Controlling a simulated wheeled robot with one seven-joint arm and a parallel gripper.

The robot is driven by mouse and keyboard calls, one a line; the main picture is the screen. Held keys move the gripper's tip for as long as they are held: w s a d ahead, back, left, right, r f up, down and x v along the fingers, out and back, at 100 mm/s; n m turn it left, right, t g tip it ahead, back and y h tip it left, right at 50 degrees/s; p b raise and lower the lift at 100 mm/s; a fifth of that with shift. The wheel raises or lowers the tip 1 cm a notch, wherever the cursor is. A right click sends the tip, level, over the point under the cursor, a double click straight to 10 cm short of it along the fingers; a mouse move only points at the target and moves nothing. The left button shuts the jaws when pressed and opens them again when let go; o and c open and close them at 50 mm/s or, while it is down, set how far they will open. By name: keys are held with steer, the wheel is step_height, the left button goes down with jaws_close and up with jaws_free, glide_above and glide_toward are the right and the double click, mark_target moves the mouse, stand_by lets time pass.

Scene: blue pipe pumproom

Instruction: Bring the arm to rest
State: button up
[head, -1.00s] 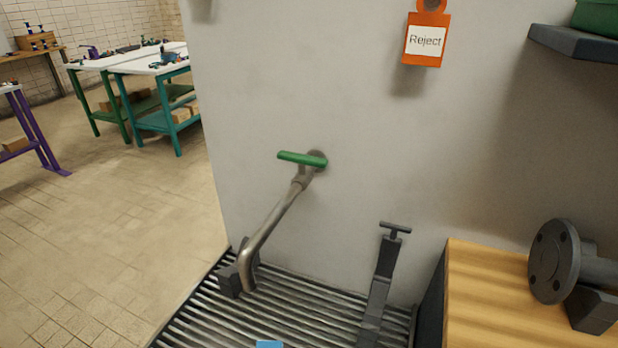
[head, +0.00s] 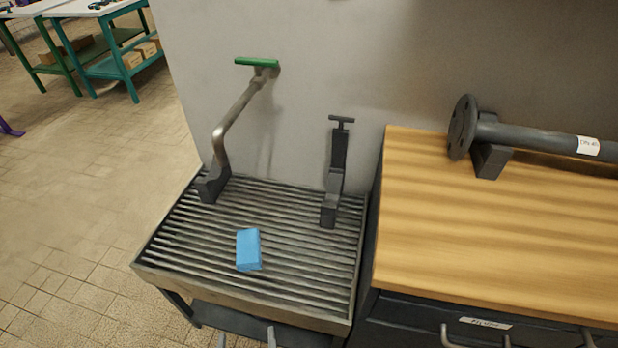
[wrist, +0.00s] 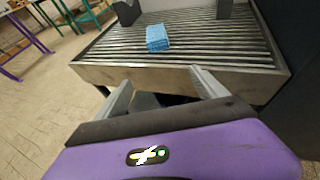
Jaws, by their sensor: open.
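My gripper (wrist: 160,98) is open and empty in the wrist view, its two grey fingers apart in front of the near edge of a slatted metal grate. Only the fingertips (head: 246,340) show at the bottom edge of the head view. A blue block (head: 249,250) lies on the grate (head: 300,215), apart from my gripper; it also shows in the wrist view (wrist: 157,38), beyond the fingers.
A pipe with a green handle (head: 257,62) comes from the wall over the grate. A dark clamp-like post (head: 335,175) stands at the grate's back. A wooden bench (head: 470,240) with a flanged pipe (head: 540,138) is at right. Open tiled floor (head: 80,200) lies left.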

step_height(320, 180, up, 10)
steer(key=a+n+t+y, duration=0.1)
steer(key=n+t+y, duration=0.25)
steer(key=n, duration=0.45)
steer(key=s+d+r+n+t+y+p, duration=0.2)
steer(key=d+r+n+t, duration=0.1)
steer(key=d+r+n, duration=0.7)
steer(key=s+d+r+n+g+h+p, duration=0.2)
steer(key=s+d+n, duration=0.6)
steer(key=d, duration=0.4)
steer(key=s+d+r+n+g+h+p, duration=0.2)
steer(key=s+d+n+h, duration=0.3)
steer(key=s+d+n, duration=0.3)
steer(key=s+d+g+p, duration=0.1)
steer(key=d, duration=0.2)
steer(key=shift+d+r+p, duration=0.15)
steer(key=shift+d+p, duration=0.25)
